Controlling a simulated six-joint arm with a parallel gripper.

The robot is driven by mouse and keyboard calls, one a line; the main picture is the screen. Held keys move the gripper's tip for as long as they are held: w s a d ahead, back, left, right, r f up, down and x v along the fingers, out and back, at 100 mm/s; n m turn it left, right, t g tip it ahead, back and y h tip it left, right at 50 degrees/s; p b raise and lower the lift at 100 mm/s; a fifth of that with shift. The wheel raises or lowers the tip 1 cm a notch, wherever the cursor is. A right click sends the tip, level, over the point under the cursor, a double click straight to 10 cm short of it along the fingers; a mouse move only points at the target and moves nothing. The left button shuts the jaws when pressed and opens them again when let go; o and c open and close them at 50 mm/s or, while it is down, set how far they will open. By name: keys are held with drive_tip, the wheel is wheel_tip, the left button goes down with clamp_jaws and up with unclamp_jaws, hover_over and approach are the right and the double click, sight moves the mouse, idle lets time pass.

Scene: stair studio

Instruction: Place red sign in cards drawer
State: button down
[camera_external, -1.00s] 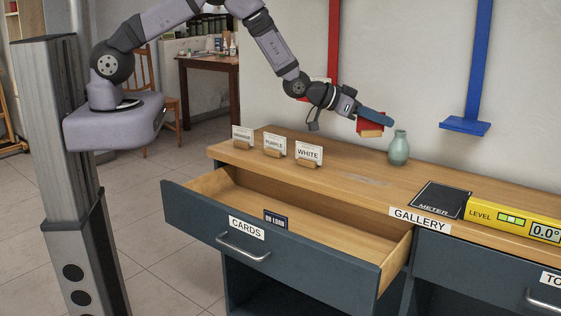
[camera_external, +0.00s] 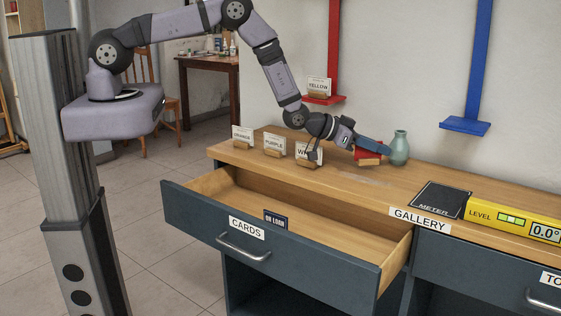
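My gripper (camera_external: 374,146) is low over the back of the wooden counter. It appears shut on a small red piece with a light wooden base, which I take for the red sign (camera_external: 369,159); no lettering shows on it, and the blue finger covers its upper part. Its base is at or just above the counter, beside the vase; I cannot tell if it touches. The drawer labelled CARDS (camera_external: 197,207) is pulled open, in front of and to the left of my gripper. A dark ON LOAN plate (camera_external: 276,219) stands in it; its visible floor is otherwise bare.
The YELLOW sign (camera_external: 319,86) stands on a red wall shelf. A green vase (camera_external: 399,148) is close right of my gripper. A yellow level (camera_external: 515,216) lies farther right.

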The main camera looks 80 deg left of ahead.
drive_tip(key=shift+f, duration=0.8)
drive_tip(key=shift+f, duration=0.25)
drive_tip(key=c, duration=2)
unclamp_jaws()
drive_tip(key=shift+r, duration=0.1)
drive_tip(key=shift+r, duration=0.15)
drive_tip(key=shift+s, duration=0.1)
drive_tip(key=shift+b+v, duration=1)
drive_tip(key=shift+v, duration=4.9)
